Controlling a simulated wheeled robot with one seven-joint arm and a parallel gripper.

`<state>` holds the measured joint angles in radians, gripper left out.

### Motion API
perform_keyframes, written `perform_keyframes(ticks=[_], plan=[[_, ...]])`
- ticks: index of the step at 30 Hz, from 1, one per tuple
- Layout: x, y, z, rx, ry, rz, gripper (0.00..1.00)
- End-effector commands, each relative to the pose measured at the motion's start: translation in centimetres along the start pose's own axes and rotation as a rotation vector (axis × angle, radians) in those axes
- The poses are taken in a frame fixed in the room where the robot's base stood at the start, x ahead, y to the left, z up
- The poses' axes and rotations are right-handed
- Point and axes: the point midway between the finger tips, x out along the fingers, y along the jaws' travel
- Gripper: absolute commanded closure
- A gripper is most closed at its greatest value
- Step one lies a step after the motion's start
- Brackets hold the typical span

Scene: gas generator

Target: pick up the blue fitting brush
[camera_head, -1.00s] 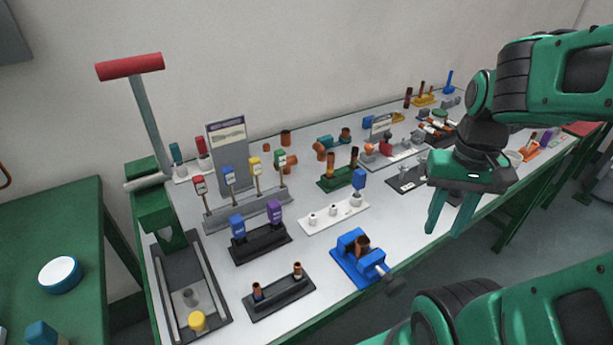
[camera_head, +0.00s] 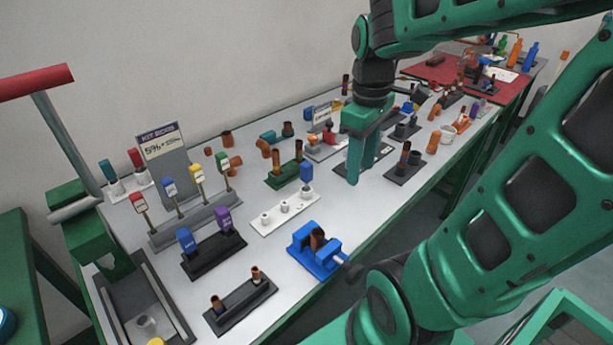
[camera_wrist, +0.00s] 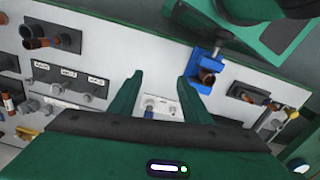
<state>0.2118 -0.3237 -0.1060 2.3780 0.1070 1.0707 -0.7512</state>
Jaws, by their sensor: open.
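Several blue-topped upright pieces show in the head view, and I cannot tell for sure which is the blue fitting brush. One blue handle (camera_head: 306,172) stands at the far end of a white holder (camera_head: 284,211). Another blue block (camera_head: 185,240) stands beside a purple one on a black stand (camera_head: 214,258). A blue tag (camera_head: 169,187) is on the grey rack. My gripper (camera_head: 354,180) hangs fingers down, right of the white holder. In the wrist view my gripper (camera_wrist: 160,80) is open and empty, with a small blue part (camera_wrist: 148,114) partly hidden beyond it.
A blue vise (camera_head: 318,250) sits at the bench's front edge. A black stand with copper stubs (camera_head: 240,303) is nearer. A green stand (camera_head: 285,174) with copper tubes is behind the white holder. Bare bench top (camera_head: 270,247) lies between the stands. A red-topped table (camera_head: 450,75) is beyond.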

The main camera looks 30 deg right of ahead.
Motion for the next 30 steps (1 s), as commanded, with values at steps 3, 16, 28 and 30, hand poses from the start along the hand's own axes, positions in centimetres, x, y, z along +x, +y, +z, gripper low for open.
perform_keyframes(ticks=[3,16,28,30], plan=[[-0.6,0.9,-3.6,-0.318,-0.003,0.002,0.56],[-1.3,2.2,-14.0,-1.28,0.016,-0.005,0.56],[2.1,2.1,-15.3,-1.422,0.022,-0.009,0.56],[3.1,2.1,-15.4,-1.421,0.022,-0.008,0.56]])
